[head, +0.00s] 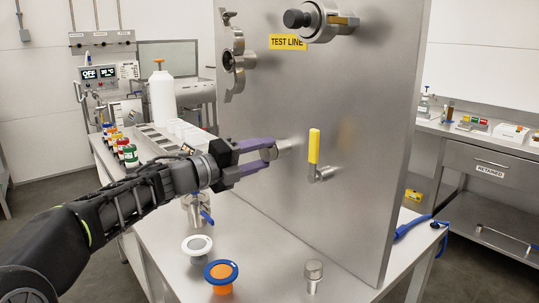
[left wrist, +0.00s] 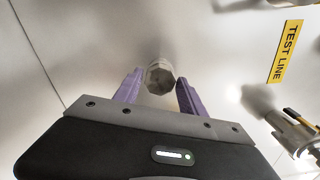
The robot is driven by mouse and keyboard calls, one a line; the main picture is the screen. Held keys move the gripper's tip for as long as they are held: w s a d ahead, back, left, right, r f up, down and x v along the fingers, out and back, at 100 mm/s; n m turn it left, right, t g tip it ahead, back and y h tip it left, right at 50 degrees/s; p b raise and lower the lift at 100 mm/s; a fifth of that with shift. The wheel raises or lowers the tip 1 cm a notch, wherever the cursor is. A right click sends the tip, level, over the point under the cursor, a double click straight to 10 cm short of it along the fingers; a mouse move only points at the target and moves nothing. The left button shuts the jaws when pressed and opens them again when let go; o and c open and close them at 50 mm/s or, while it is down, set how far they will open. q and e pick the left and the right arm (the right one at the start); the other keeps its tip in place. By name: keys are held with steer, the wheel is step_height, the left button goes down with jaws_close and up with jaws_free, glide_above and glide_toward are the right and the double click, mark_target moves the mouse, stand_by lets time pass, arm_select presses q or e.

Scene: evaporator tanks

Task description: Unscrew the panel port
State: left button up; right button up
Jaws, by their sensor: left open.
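The metal panel (head: 370,130) stands upright on the steel table. A small metal port with a faceted cap (head: 287,147) sticks out of its face, left of a yellow-handled valve (head: 314,150). My left gripper (head: 270,150) is open, with its purple fingers at the port. In the left wrist view the faceted cap (left wrist: 160,77) shows between and just beyond the two fingertips (left wrist: 157,88), with a gap visible on each side. My right gripper is in neither view.
A black-knobbed fitting (head: 318,20) and a clamp (head: 234,60) are on the panel's upper part, by the TEST LINE label (head: 288,42). On the table below stand an orange-and-blue cup (head: 221,276), a white-topped cup (head: 197,248) and a metal fitting (head: 313,275).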

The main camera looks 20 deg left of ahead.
arm_select(q)
steer(key=shift+f+m+b, duration=0.15)
steer(key=shift+m+b, duration=0.15)
steer(key=shift+b, duration=0.15)
steer(key=m+b, duration=0.2)
steer(key=m, duration=0.1)
steer(key=shift+f+b, duration=0.15)
steer(key=shift+b, duration=0.25)
steer(key=shift+m+b, duration=0.35)
steer(key=shift+m, duration=0.35)
steer(key=shift+r, duration=0.3)
jaws_close()
